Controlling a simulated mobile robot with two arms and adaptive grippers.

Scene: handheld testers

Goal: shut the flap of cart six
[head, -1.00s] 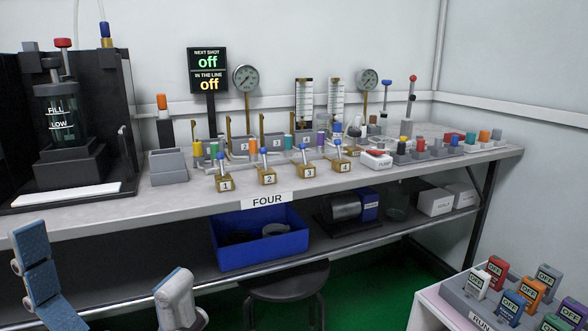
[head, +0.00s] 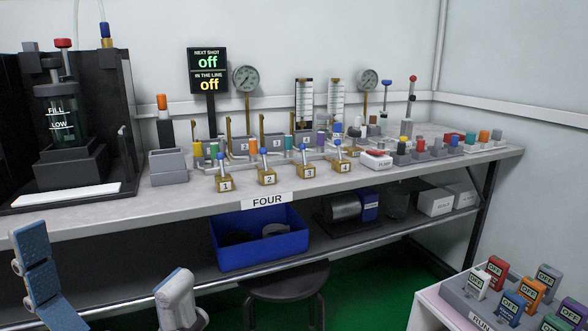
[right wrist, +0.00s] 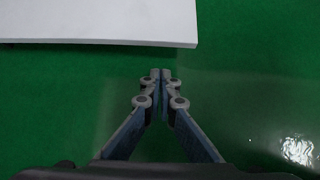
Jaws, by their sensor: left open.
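No label reading six and no flap that I can pick out shows in either view. My left gripper (head: 104,262) is at the lower left of the head view, in front of the bench, its fingers wide apart with nothing between them. My right gripper (right wrist: 160,76) shows in the right wrist view over a green floor. Its fingertips are together with nothing visible between them.
A grey bench (head: 120,215) labelled FOUR carries small valves, gauges and coloured knobs. A blue bin (head: 262,255) sits on its lower shelf. A black stool (head: 285,282) stands before it. A rack of testers (head: 455,297) reading OFF is at lower right. A white panel (right wrist: 100,22) lies beyond my right gripper.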

